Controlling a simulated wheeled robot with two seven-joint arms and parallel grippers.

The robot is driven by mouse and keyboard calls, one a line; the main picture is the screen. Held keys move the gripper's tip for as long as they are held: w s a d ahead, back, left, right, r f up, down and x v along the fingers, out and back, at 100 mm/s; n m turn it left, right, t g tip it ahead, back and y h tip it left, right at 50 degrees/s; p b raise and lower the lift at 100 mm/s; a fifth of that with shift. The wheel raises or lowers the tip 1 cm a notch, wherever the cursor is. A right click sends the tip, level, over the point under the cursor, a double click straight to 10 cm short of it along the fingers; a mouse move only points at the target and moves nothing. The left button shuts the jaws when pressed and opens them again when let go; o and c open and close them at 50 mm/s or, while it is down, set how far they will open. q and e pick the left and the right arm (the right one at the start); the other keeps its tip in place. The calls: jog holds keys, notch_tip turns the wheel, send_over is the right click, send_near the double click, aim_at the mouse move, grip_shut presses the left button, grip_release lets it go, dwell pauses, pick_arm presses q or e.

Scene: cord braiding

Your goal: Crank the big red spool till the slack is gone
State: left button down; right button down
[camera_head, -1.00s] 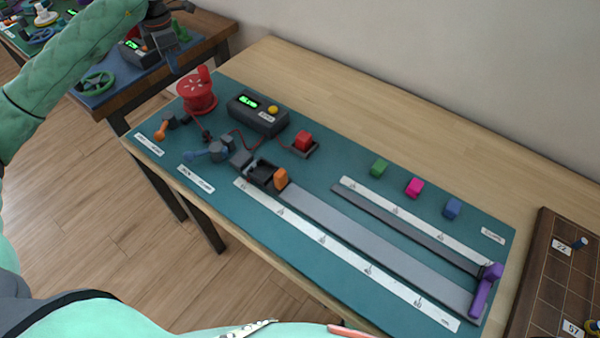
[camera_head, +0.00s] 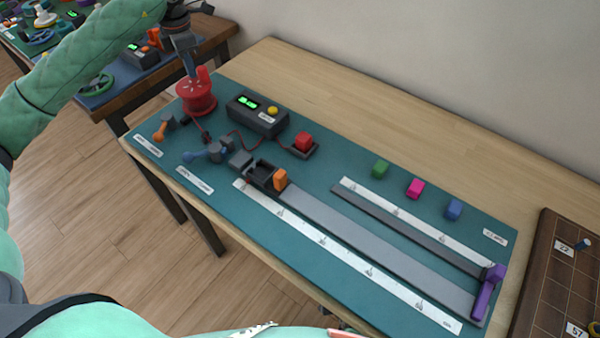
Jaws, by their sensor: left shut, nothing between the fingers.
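The big red spool (camera_head: 196,98) stands at the far left of the teal mat, with a red crank knob (camera_head: 203,75) sticking up from its top. My left gripper (camera_head: 190,72) comes down from above and is shut and empty. Its tip is at the top of the spool, beside the knob; whether it touches I cannot tell. My right gripper is not in view.
An orange-handled lever (camera_head: 163,130) and a blue-handled lever (camera_head: 200,154) sit in front.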

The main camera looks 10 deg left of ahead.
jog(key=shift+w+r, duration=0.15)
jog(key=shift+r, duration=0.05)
